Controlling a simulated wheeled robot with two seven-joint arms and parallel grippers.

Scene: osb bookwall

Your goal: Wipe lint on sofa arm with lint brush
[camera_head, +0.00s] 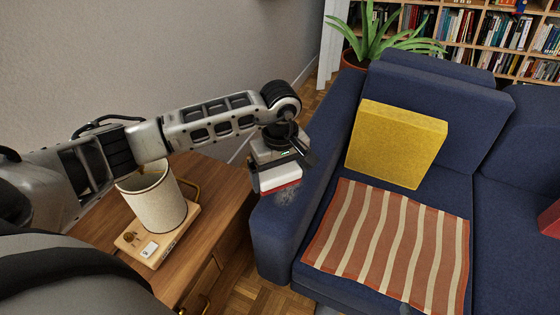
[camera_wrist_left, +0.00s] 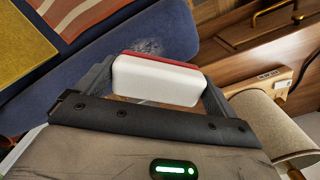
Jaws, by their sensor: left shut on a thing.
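My left gripper (camera_head: 283,165) is shut on a white lint brush with a red edge (camera_head: 281,182). In the left wrist view the brush (camera_wrist_left: 155,80) lies across between the two fingers. The blue sofa arm (camera_head: 277,230) is just below and beside the brush. A pale grey patch of lint (camera_head: 287,196) shows on top of the arm near its front, partly hidden by the brush. In the left wrist view the lint (camera_wrist_left: 147,47) lies just beyond the red edge. I cannot tell whether the brush touches the arm. My right gripper is not in view.
A wooden side table (camera_head: 215,180) stands left of the sofa, with a lamp (camera_head: 153,197) on a wooden base. A yellow cushion (camera_head: 397,145) and a striped blanket (camera_head: 388,245) lie on the sofa. A potted plant (camera_head: 380,40) and bookshelves (camera_head: 480,28) stand behind.

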